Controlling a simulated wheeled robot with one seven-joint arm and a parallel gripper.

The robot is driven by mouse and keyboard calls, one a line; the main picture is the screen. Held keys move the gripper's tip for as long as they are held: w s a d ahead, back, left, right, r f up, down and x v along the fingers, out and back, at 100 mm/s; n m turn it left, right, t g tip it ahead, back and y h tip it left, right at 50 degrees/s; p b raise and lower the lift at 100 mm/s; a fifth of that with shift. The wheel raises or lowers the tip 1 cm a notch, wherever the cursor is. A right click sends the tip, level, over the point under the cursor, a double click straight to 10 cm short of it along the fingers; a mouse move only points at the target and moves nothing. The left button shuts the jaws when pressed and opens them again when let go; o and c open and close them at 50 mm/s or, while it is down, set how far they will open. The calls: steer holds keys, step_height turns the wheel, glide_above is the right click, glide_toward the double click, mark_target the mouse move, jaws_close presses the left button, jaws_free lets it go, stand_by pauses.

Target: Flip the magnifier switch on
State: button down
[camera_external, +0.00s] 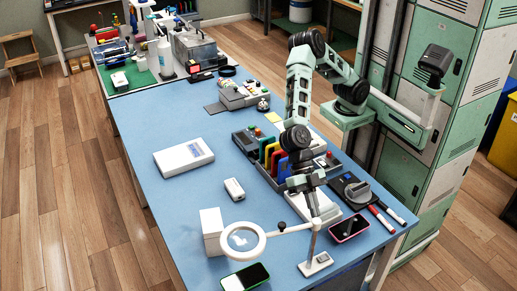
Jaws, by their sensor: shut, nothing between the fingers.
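The magnifier (259,250) has a white ring lens at the front of the blue table. A thin arm joins it to an upright post (314,241) on a small light base (309,268). A small dark spot on the base may be the switch (322,258); it is too small to tell its position. My gripper (316,213) points down above and behind the base, close to the top of the post. Its fingers look shut and empty. I cannot tell whether it touches the post.
A white box (212,231) stands behind the lens. A rack of colored cards (271,153) stands behind my gripper. Markers (381,220) lie at the right edge.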

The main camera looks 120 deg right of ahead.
steer(key=p, duration=0.2)
glide_above(320, 256)
steer(key=f, duration=0.7)
steer(key=shift+s+d+f, duration=0.15)
steer(key=shift+s+d, duration=0.1)
steer(key=shift+w+d+f, duration=0.1)
steer(key=shift+w+f, duration=0.05)
steer(key=shift+f, duration=0.45)
steer(key=shift+w+d+f, duration=0.1)
steer(key=shift+f, duration=1.1)
steer(key=shift+w, duration=0.1)
